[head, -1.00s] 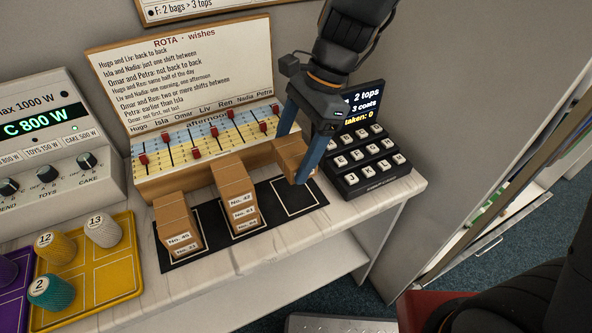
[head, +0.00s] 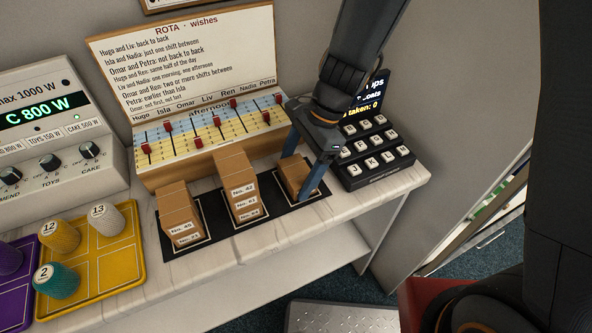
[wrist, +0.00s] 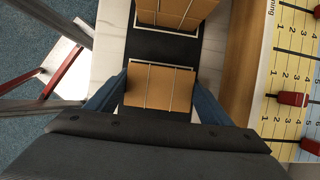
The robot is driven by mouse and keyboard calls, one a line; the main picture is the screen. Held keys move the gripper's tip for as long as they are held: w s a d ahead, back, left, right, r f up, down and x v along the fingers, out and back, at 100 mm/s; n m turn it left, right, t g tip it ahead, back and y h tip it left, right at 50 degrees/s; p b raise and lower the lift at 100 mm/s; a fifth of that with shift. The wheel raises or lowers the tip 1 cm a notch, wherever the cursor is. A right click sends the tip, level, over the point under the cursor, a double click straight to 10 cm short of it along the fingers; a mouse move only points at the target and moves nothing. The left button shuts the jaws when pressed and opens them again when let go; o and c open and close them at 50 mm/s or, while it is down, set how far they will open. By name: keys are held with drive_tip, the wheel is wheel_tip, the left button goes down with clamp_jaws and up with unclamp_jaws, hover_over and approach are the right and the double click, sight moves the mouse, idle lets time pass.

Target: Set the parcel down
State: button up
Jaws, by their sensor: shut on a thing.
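A small brown parcel (head: 294,177) is between the blue fingers of my gripper (head: 305,176), at the right-hand outlined square of the black mat (head: 268,219). My gripper is shut on it. In the wrist view the parcel (wrist: 160,86) lies between both fingers (wrist: 159,92), over the black strip. The parcel looks low on the square; I cannot tell for sure whether its underside touches the mat. A taller parcel stack (head: 238,183) stands on the middle square, and another stack (head: 179,213) stands on the left square.
A keypad (head: 374,156) stands close right of my gripper. The rota board (head: 210,135) with red sliders is behind the mat. A yellow tray (head: 104,273) with numbered spools and a dial unit (head: 46,130) are at left. The counter's front edge (head: 300,232) is near.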

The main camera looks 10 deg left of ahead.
drive_tip(key=o, duration=1.1)
drive_tip(key=shift+f, duration=0.1)
drive_tip(key=v, duration=1.2)
drive_tip(key=d+n, duration=0.2)
drive_tip(key=d, duration=0.2)
drive_tip(key=s+d+f+n+t+h, duration=0.1)
drive_tip(key=d+n, duration=0.1)
drive_tip(key=d, duration=0.2)
drive_tip(key=s+d+f+n+h, duration=0.1)
drive_tip(key=d, duration=0.3)
drive_tip(key=shift+f+n+t+b, duration=0.2)
drive_tip(key=shift+n+t+b, duration=0.2)
drive_tip(key=shift+s+d+f+n+t+h, duration=0.25)
drive_tip(key=shift+s+d+n, duration=0.25)
drive_tip(key=shift+d+n, duration=0.75)
drive_tip(key=shift+s+d+f+n+t+h, duration=0.25)
drive_tip(key=shift+s+d+n, duration=0.4)
drive_tip(key=shift+d, duration=0.85)
drive_tip(key=shift+s+d+f+n+t+h, duration=0.1)
drive_tip(key=shift+s+d+f+n+h, duration=0.25)
drive_tip(key=shift+d+n, duration=0.95)
drive_tip(key=shift+d+r, duration=0.1)
